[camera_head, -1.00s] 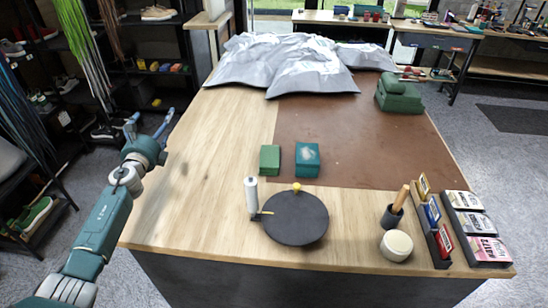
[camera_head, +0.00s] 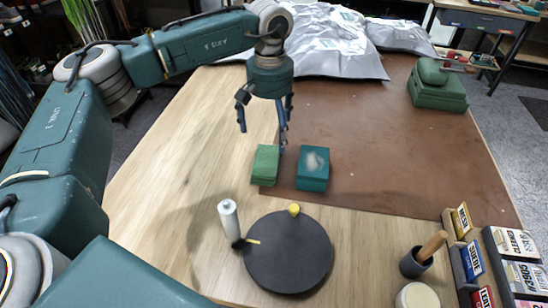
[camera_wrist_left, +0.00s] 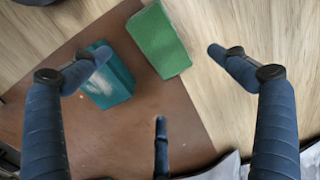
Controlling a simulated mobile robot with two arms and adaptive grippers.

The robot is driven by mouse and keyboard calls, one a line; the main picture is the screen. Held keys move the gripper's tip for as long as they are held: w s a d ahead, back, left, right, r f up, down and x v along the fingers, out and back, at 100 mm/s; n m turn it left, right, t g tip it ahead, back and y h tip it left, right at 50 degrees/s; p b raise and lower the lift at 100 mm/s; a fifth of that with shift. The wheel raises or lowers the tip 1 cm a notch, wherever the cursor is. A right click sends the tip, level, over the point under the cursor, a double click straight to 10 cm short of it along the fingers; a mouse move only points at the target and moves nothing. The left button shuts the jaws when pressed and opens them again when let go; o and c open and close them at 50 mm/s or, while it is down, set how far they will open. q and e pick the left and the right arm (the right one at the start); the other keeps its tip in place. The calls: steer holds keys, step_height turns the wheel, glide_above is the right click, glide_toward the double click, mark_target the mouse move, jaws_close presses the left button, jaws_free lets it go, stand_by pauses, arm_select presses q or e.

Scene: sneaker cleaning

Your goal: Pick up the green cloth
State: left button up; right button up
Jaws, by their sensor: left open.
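The green cloth (camera_head: 265,163) looks like a small folded green block. It lies across the left edge of the brown mat, partly on the bare wood. My left gripper (camera_head: 263,130) is open and empty, pointing down above and slightly behind the cloth, apart from it. In the left wrist view the cloth (camera_wrist_left: 160,38) lies toward the top middle, between and beyond the spread fingers of the gripper (camera_wrist_left: 158,60). My right gripper is not in view.
A teal block (camera_head: 312,168) with a pale patch sits close to the right of the cloth. A black round disc (camera_head: 288,255) and a white bottle (camera_head: 229,218) stand nearer the front. Grey bags (camera_head: 330,50) lie behind. A green stack (camera_head: 437,90) sits back right.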

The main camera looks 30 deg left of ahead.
mark_target(271, 158)
arm_select(q)
steer(key=f, duration=0.2)
steer(key=f+p, duration=0.1)
steer(key=shift+s+f, duration=0.25)
steer(key=shift+f, duration=0.5)
steer(key=f+p, duration=0.1)
steer(key=f, duration=0.1)
steer(key=f+p, duration=0.1)
steer(key=f, duration=0.2)
steer(key=shift+d+p, duration=0.2)
steer(key=shift+p, duration=0.15)
steer(key=shift+f, duration=0.3)
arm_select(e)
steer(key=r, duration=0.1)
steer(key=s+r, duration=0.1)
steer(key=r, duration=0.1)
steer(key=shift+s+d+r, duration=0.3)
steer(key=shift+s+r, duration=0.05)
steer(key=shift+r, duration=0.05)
arm_select(q)
steer(key=shift+c, duration=1)
steer(key=c, duration=1.1)
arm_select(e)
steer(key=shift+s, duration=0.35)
